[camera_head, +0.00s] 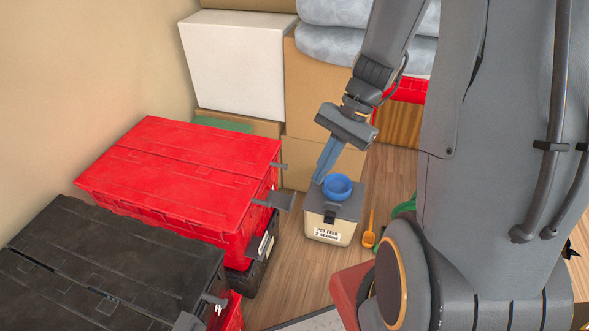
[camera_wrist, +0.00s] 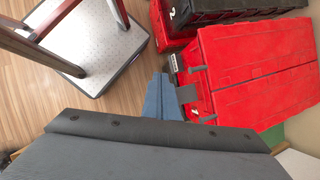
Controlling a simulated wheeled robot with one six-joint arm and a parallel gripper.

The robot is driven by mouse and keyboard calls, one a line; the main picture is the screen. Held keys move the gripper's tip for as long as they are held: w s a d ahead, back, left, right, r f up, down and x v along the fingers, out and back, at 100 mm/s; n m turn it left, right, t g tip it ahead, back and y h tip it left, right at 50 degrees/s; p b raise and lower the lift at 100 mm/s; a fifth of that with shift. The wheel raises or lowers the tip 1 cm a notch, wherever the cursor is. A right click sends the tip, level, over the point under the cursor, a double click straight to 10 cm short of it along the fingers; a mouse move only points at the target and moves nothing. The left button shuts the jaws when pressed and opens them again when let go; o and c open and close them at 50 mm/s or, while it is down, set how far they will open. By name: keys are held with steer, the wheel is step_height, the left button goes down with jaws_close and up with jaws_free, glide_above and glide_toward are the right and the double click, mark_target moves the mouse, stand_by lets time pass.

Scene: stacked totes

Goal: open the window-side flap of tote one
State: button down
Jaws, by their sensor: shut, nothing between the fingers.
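Two stacks of totes stand at the left in the head view. The farther stack has a red tote (camera_head: 185,175) on top, its two lid flaps lying shut with a seam between them; the red tote also shows in the wrist view (camera_wrist: 258,70). The nearer stack has a black tote (camera_head: 105,265) on top, its lid also shut. A white mark like a "2" shows on the black tote in the wrist view (camera_wrist: 220,8).
A pet feed bin (camera_head: 328,231) with a blue bowl (camera_head: 337,187) on it stands close below my gripper. Cardboard boxes (camera_head: 311,95) and a white box (camera_head: 238,66) are behind. An orange scoop (camera_head: 369,235) is on the floor. Grey brackets stick out from the red tote's edge.

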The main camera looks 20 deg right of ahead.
steer(key=w+d+f+m+t+y+p, duration=0.1)
steer(key=w+d+f+m+t+y, duration=0.25)
steer(key=w+f+m, duration=0.35)
steer(key=w+d+f+m+t+y, duration=0.25)
steer(key=w+f+m+t, duration=0.2)
steer(key=f+m, duration=0.4)
steer(key=w+a+f+h+p, duration=0.1)
steer(key=w+a+p, duration=0.2)
steer(key=w+a, duration=0.3)
steer(key=shift+a+f+g, duration=0.3)
steer(key=shift+a+f, duration=0.05)
steer(key=shift+a, duration=0.05)
steer(key=shift+w+d+r, duration=0.1)
